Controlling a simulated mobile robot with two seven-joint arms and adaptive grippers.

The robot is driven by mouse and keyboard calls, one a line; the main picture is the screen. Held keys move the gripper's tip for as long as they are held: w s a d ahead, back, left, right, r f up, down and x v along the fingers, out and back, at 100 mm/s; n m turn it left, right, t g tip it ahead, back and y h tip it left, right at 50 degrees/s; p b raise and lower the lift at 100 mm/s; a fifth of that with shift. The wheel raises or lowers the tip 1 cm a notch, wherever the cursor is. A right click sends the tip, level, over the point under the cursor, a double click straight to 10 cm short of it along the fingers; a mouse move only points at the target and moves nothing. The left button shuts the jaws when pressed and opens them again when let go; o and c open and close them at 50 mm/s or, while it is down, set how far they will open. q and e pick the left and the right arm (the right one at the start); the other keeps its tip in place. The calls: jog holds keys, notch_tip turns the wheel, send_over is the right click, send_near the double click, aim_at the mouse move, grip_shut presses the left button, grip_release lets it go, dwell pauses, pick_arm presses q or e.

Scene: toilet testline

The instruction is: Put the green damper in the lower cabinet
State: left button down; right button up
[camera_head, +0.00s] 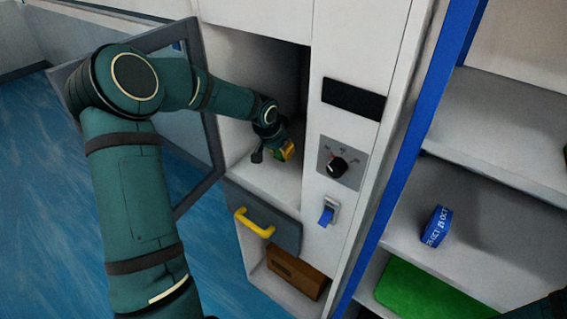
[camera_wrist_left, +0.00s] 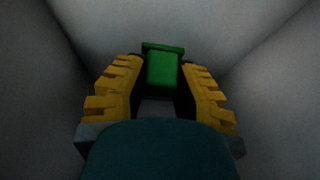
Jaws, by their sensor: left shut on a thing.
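The green damper (camera_wrist_left: 163,68) is between the yellow ridged fingers of my left gripper (camera_wrist_left: 160,85) in the left wrist view. In the head view, my left gripper (camera_head: 274,154) is inside the open upper compartment (camera_head: 262,183) of the white cabinet, above its floor. The gripper is shut on the damper, of which only a little green shows there. Below is a grey panel (camera_head: 286,229) with a yellow handle (camera_head: 254,223), and under it a lower opening with a brown box (camera_head: 297,273).
A glass door in a grey frame (camera_head: 213,150) stands open at the left. A dial (camera_head: 337,166) and a blue switch (camera_head: 327,214) are on the cabinet front. At right, a shelf holds a blue block (camera_head: 436,226) above a green surface (camera_head: 425,291).

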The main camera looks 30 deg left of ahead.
aim_at(279, 159)
pick_arm(q)
notch_tip(279, 159, down, 5)
jog(key=shift+b, duration=0.6)
jog(key=shift+f, duration=0.15)
jog(key=c, duration=0.9)
grip_release()
jog(key=shift+o, duration=0.2)
